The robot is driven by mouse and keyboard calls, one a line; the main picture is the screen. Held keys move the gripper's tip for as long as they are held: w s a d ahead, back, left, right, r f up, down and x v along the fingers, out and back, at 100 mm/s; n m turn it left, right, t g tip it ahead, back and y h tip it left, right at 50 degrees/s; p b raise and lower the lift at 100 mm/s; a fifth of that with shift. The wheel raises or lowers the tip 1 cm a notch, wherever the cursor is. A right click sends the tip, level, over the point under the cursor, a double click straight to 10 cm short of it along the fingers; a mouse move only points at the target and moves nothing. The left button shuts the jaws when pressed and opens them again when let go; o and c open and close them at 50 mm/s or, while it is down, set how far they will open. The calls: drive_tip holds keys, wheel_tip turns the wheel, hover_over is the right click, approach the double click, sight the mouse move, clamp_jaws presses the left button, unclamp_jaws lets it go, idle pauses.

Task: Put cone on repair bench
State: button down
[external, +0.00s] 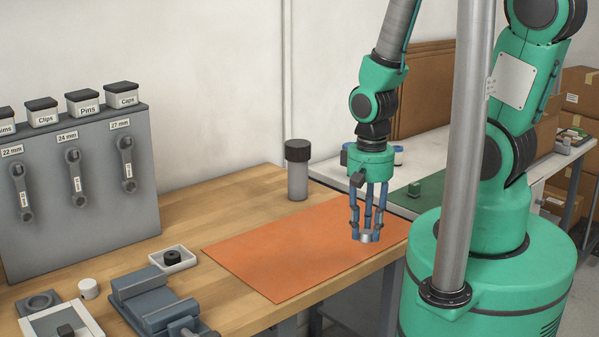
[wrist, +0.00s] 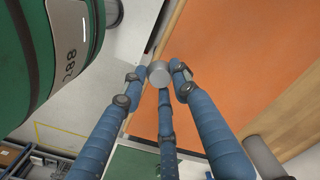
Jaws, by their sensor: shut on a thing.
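My gripper (external: 366,215) has three blue fingers pointing down and is shut on a small pale grey piece, taken as the cone (external: 366,239). In the wrist view the cone (wrist: 159,72) shows as a round, light grey end between the fingertips; its full shape is hidden. It is held over the right part of the orange mat (external: 290,255), near the wooden bench's front edge. The gap below it is hard to judge. The wooden bench (external: 235,187), apparently the repair bench, carries the mat.
A grey cylinder with a dark cap (external: 297,175) stands behind the mat. A vise (external: 150,300), a small white tray (external: 172,260) and a grey tool panel (external: 85,190) are at the left. A second table with a green mat (external: 420,195) stands behind. The orange mat is otherwise clear.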

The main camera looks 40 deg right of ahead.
drive_tip(key=shift+s+f, duration=0.1)
drive_tip(key=shift+s, duration=0.7)
drive_tip(key=shift+w, duration=0.15)
drive_tip(key=b, duration=0.1)
hover_over(317, 240)
drive_tip(key=shift+f, duration=0.75)
drive_tip(key=shift+f, duration=0.1)
drive_tip(key=shift+f+b, duration=0.55)
drive_tip(key=shift+f, duration=1.1)
drive_tip(key=shift+f, duration=0.2)
drive_tip(key=c, duration=1.3)
unclamp_jaws()
drive_tip(key=shift+c, duration=0.2)
